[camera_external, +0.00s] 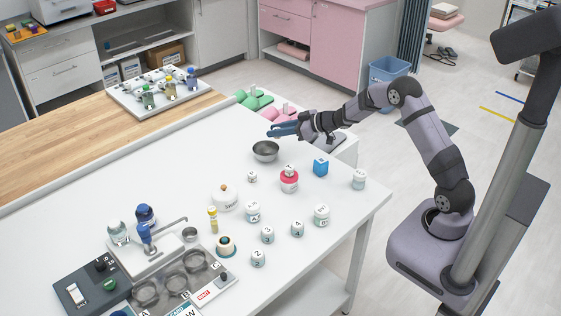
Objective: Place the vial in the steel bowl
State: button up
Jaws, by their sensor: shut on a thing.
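The steel bowl (265,151) stands upright on the white table, near its far edge. My gripper (272,131) is just above and behind the bowl, with its blue fingers pointing left. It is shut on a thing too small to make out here. A slim vial-like container with a yellow cap (212,220) stands upright on the table, left of and nearer than the bowl. I cannot tell whether the thing in my gripper is a vial.
A white lidded pot (225,197) is to the left. A tray of bottles (125,97) lies on the wooden counter. The table left of the bowl is clear.

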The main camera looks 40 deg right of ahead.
jog(key=shift+f, duration=1.85)
jog(key=shift+f, duration=0.55)
jog(key=o, duration=1)
jog(key=shift+r, duration=0.1)
jog(key=shift+r, duration=0.25)
jog(key=b+v, duration=0.1)
jog(key=v, duration=1.1)
jog(key=shift+d+r+b, duration=0.1)
jog(key=shift+r+b, duration=0.05)
jog(key=shift+b, duration=0.2)
